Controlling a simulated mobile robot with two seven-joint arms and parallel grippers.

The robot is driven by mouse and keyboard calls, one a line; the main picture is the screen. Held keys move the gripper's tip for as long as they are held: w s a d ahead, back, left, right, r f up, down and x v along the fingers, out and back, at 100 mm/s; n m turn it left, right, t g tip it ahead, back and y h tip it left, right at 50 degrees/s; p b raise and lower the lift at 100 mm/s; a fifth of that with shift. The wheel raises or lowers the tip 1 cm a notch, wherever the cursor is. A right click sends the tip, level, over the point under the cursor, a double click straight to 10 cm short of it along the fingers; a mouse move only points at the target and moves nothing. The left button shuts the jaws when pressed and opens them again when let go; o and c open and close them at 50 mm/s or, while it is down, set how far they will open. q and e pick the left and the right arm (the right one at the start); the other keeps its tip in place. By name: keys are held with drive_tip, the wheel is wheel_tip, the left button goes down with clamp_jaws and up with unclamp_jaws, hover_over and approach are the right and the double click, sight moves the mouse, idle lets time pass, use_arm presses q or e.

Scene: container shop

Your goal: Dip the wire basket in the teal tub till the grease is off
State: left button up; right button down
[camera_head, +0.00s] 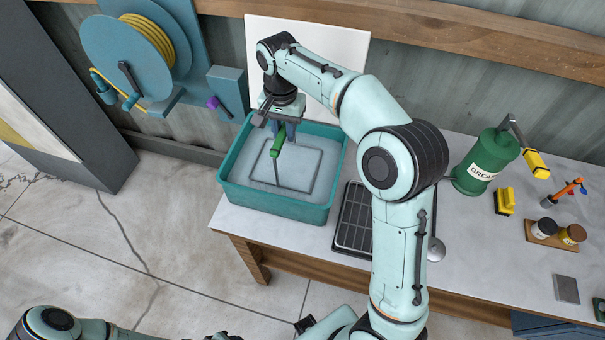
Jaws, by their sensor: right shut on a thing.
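The teal tub (275,203) stands at the left end of the bench and holds pale, cloudy liquid. My right gripper (281,131) is over the tub, pointing down, shut on the green handle (277,148) of the wire basket. A thin dark rod runs down from the handle into the liquid. A dark rectangular outline (311,172) shows in the liquid, seemingly the basket's frame; its mesh and any grease on it cannot be made out. My left arm shows only at the bottom edge; its gripper fingers are out of the picture.
A dark drain rack (352,225) lies right of the tub, partly behind my right arm, with a ladle (436,249) beside it. Further right are a green grease can (484,165), a yellow brush (505,203) and jars on a wooden tray (548,240). A hose reel (130,55) hangs at left.

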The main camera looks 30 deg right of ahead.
drive_tip(key=r+p, duration=0.2)
drive_tip(key=r, duration=0.2)
drive_tip(key=r+p, duration=0.1)
drive_tip(key=r, duration=0.3)
drive_tip(key=shift+w+r+p, duration=0.2)
drive_tip(key=shift+r+p, duration=0.05)
drive_tip(key=shift+p, duration=0.1)
drive_tip(key=shift+r, duration=0.35)
use_arm(q)
drive_tip(key=w+r, duration=0.5)
drive_tip(key=shift+w+t, duration=0.2)
drive_tip(key=shift+t, duration=0.2)
use_arm(e)
wheel_tip(320, 180, up, 4)
drive_tip(key=shift+s, duration=0.1)
